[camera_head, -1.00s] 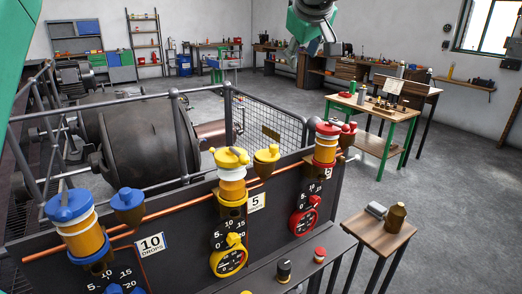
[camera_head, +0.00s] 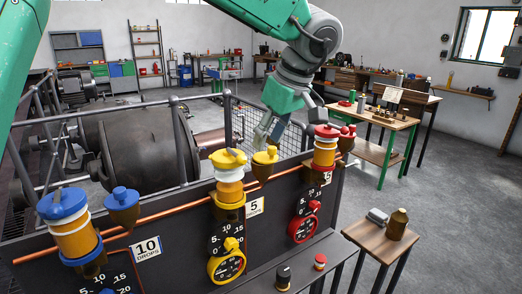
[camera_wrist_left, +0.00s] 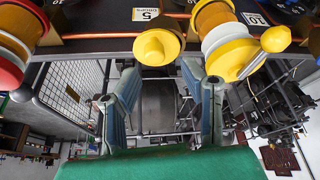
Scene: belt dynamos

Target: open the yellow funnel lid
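The yellow funnel lid (camera_head: 265,156) is a small round cap with a knob, on the yellow funnel between the yellow and red oilers. It also shows in the left wrist view (camera_wrist_left: 157,46), top centre, seated on its funnel. My left gripper (camera_head: 268,137) is just above and behind it in the head view, fingers pointing down. In the left wrist view its two fingers are spread apart with nothing between them, and the lid lies beyond the tips. They look apart from the lid. My right gripper is not in view.
The yellow-capped oiler (camera_head: 229,170) stands close left of the funnel, the red-capped oiler (camera_head: 326,146) to its right. A copper pipe (camera_head: 190,205) runs along the dark panel. A wire mesh guard (camera_head: 290,130) is behind. The blue funnel (camera_head: 122,207) is far left.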

